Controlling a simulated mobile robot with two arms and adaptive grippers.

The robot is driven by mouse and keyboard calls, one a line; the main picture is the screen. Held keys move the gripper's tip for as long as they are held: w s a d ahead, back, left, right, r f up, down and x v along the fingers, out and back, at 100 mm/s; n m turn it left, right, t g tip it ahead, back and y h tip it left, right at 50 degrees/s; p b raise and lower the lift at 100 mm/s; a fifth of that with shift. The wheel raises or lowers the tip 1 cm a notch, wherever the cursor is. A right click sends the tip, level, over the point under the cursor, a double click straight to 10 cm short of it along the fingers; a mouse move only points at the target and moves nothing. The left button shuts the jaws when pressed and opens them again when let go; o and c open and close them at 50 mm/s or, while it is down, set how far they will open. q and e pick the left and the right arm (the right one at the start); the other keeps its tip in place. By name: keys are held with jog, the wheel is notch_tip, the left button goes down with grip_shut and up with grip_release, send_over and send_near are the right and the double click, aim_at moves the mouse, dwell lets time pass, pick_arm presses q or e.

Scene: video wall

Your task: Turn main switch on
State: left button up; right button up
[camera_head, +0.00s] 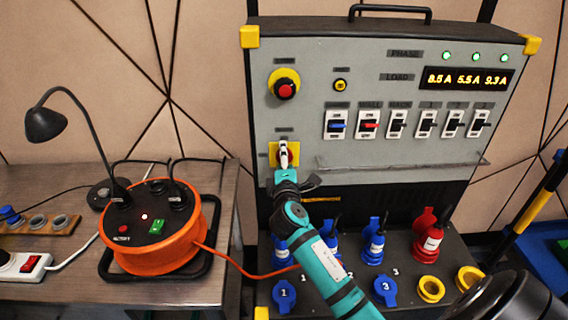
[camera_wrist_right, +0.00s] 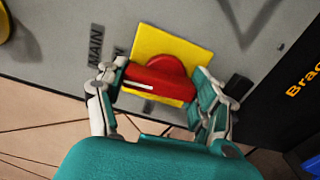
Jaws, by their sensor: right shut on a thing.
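The main switch (camera_wrist_right: 158,82) is a red rotary knob on a yellow square plate (camera_wrist_right: 190,45), labelled MAIN on the grey panel. In the right wrist view its bar runs nearly across the picture, at about right angles to the MAIN lettering, with a white line near its left end. A small label by that end is partly hidden by a finger. My right gripper (camera_head: 283,155) is shut on the knob, one finger at each end of the bar. In the head view the gripper covers most of the switch.
Above sits a red emergency button (camera_head: 285,90). To the right are several breakers (camera_head: 397,124), a lit load display (camera_head: 467,78) and three green lamps. A rail (camera_head: 400,162) crosses below them. Sockets fill the lower ledge. An orange cable reel (camera_head: 155,235) stands on the left table.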

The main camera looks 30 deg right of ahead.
jog(key=shift+m, duration=0.6)
jog(key=o, duration=1.2)
jog(key=shift+c, duration=0.2)
jog(key=shift+s, duration=0.1)
jog(key=v, duration=1.2)
jog(key=shift+f, duration=0.1)
